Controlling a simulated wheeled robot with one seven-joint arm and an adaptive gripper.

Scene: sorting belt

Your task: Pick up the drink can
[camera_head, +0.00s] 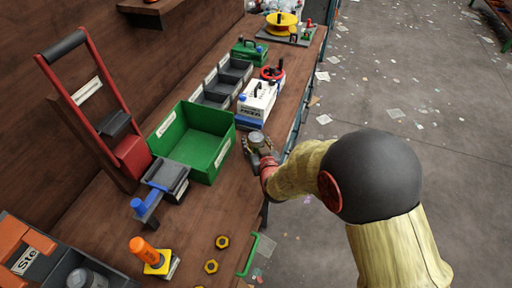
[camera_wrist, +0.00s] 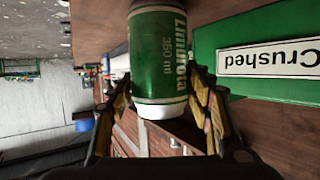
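The drink can, green with white bands and the print "350 ml", shows large in the wrist view (camera_wrist: 160,55). In the head view its pale round end (camera_head: 257,137) shows near the right edge of the wooden bench, beside the green bin. My gripper (camera_wrist: 160,85) has one finger on each side of the can in the wrist view, with the pads close to its sides. I cannot tell whether the pads press on it. In the head view my arm reaches in from the right and my wrist partly hides the can's lower part.
A green bin (camera_head: 222,153) labelled "Crushed" (camera_wrist: 270,57) stands close beside the can. A white and blue box (camera_head: 257,101) stands just behind it. Several yellow nuts (camera_head: 211,266) lie in front. Open floor lies right of the bench.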

